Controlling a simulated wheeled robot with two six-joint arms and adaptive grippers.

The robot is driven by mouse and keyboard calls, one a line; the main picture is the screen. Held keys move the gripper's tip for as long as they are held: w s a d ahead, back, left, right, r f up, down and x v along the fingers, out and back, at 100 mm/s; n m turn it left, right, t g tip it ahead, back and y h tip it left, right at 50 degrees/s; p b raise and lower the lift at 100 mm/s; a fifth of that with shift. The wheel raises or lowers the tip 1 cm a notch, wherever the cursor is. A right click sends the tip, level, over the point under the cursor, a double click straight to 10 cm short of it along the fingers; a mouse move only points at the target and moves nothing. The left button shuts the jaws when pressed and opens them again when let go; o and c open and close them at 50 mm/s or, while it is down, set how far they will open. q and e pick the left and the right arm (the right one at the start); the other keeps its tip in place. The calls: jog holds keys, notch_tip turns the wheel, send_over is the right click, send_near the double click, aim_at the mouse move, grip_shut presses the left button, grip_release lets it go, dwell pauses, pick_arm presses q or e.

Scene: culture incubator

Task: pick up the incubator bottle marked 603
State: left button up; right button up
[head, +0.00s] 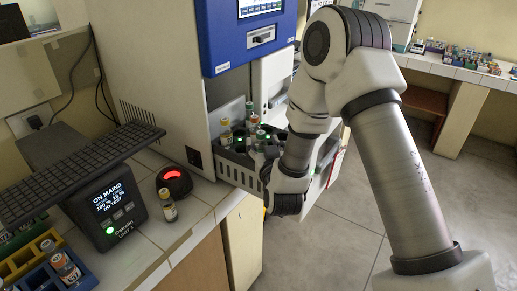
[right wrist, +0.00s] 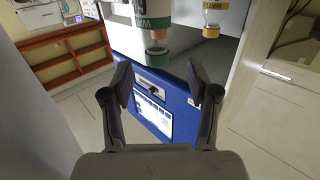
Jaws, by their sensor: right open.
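Several small bottles with orange or yellow caps stand in the dark tray (head: 237,177) of the incubator (head: 160,62) in the head view. One bottle (head: 225,133) is at the left and another (head: 250,113) is behind it. I cannot read 603 on any label. My right gripper (head: 267,170) is at the tray's right end, partly hidden by its own arm. In the right wrist view its jaws (right wrist: 160,82) are open and empty. A bottle with a green band (right wrist: 157,22) and a yellow-capped bottle (right wrist: 212,18) show beyond the fingertips. My left gripper is out of view.
A lone bottle (head: 168,206) stands on the tiled counter near a red-lit dome (head: 174,182). A display unit (head: 112,208), a keyboard (head: 85,165) and a blue rack (head: 38,283) with bottles are at the left. Open floor lies at the right.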

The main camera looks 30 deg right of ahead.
aim_at(262, 139)
jog(key=p+x, duration=0.2)
jog(key=x, duration=0.2)
jog(key=shift+w+d+f, duration=0.2)
jog(key=shift+d, duration=0.1)
jog(key=shift+w+d+f, duration=0.1)
jog(key=shift+w+f, duration=0.05)
jog(key=shift+w, duration=0.1)
jog(key=shift+s, duration=0.1)
grip_shut()
